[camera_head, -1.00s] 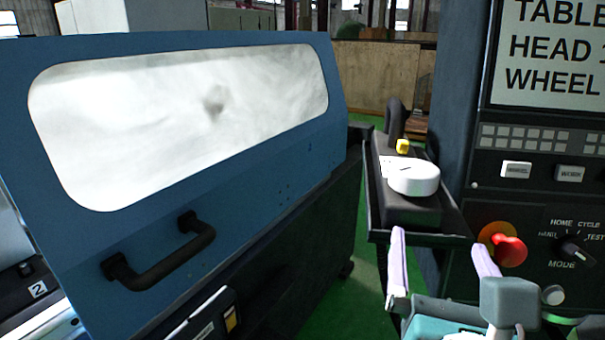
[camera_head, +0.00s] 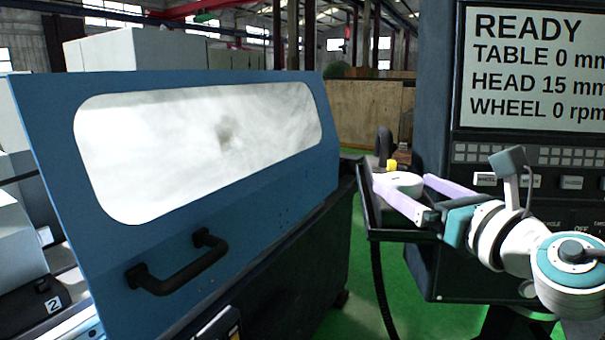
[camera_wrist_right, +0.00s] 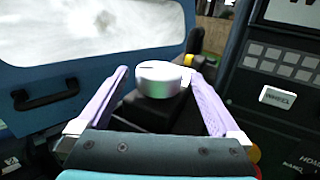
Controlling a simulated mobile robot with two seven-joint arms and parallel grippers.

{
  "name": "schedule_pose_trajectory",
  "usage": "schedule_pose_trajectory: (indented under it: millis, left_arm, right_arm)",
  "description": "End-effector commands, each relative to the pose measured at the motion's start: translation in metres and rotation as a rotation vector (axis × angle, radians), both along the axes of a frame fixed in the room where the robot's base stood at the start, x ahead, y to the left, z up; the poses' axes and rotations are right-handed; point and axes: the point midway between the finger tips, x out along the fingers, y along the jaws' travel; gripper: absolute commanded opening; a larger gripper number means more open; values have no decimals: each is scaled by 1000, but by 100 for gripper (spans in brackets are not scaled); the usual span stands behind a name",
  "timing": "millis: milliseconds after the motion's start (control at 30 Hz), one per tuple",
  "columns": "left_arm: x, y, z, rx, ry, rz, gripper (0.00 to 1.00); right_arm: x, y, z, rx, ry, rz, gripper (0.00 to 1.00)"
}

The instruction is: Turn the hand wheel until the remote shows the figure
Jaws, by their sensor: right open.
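The white round hand wheel (camera_head: 402,179) sits on top of the dark remote box, which rests on a tray beside the control cabinet. In the right wrist view the hand wheel (camera_wrist_right: 158,80) appears between my fingertips, with a dark mark on its top. My right gripper (camera_head: 400,183) is open, its two lilac fingers pointing at the wheel from the right; it also shows in the right wrist view (camera_wrist_right: 159,75). Gaps show on both sides of the wheel. I cannot make out any figure on the remote. My left gripper is not in view.
The cabinet screen (camera_head: 535,68) reads READY, TABLE 0 mm, HEAD 15 mm, WHEEL 0 rpm. A yellow button (camera_head: 391,164) stands behind the wheel. The blue machine guard (camera_head: 265,200) with a black handle (camera_head: 178,270) fills the left.

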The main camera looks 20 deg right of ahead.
Motion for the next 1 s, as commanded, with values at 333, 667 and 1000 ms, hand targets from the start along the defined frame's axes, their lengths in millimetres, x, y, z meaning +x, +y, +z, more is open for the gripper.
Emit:
schedule_pose_trajectory:
  millis: [333,667,1000]
  left_arm:
    - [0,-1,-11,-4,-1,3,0]
    - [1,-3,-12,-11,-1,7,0]
    - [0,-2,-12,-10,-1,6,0]
  right_arm:
    - [48,0,-1,1,-2,0,100]
    - [55,0,-1,0,1,1,100]
    - [54,0,0,0,1,1,71]
